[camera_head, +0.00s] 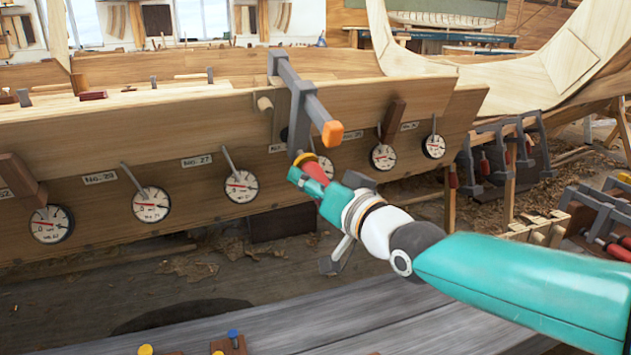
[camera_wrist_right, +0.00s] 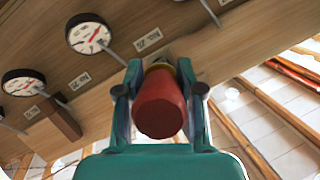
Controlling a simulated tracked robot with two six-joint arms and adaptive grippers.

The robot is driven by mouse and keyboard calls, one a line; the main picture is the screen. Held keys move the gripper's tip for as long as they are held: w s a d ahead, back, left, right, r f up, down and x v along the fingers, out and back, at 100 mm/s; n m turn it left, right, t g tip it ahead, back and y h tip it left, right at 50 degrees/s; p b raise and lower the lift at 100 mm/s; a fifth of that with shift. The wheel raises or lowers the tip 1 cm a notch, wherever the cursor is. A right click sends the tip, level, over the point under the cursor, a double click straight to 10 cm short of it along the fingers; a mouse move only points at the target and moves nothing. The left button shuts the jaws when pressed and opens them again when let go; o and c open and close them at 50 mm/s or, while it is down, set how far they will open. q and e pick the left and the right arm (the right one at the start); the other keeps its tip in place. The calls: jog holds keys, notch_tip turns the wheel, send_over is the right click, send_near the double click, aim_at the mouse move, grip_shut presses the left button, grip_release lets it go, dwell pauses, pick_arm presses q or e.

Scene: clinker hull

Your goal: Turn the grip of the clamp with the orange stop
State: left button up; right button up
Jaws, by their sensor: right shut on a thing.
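The clamp (camera_head: 298,100) sits over the top edge of the wooden hull, a dark grey bar with an orange stop (camera_head: 332,133) at its near end. Its red grip (camera_head: 318,170) hangs below the bar, in front of the planking. My right gripper (camera_head: 312,178) is shut on the red grip. In the right wrist view the round end of the grip (camera_wrist_right: 160,108) lies between the two teal fingers. The far part of the grip is hidden there. My left gripper is not in view.
Several round dials, such as one (camera_head: 241,187) left of the grip, sit along the hull planking (camera_head: 120,150). Other clamps (camera_head: 500,150) hang on a rack at the right. A grey bench (camera_head: 300,320) with small pegs lies in front.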

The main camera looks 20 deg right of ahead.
dwell(0.4)
jog(key=o, duration=1.2)
jog(key=shift+c, duration=0.2)
jog(key=v, duration=1.2)
jog(key=shift+d, duration=0.1)
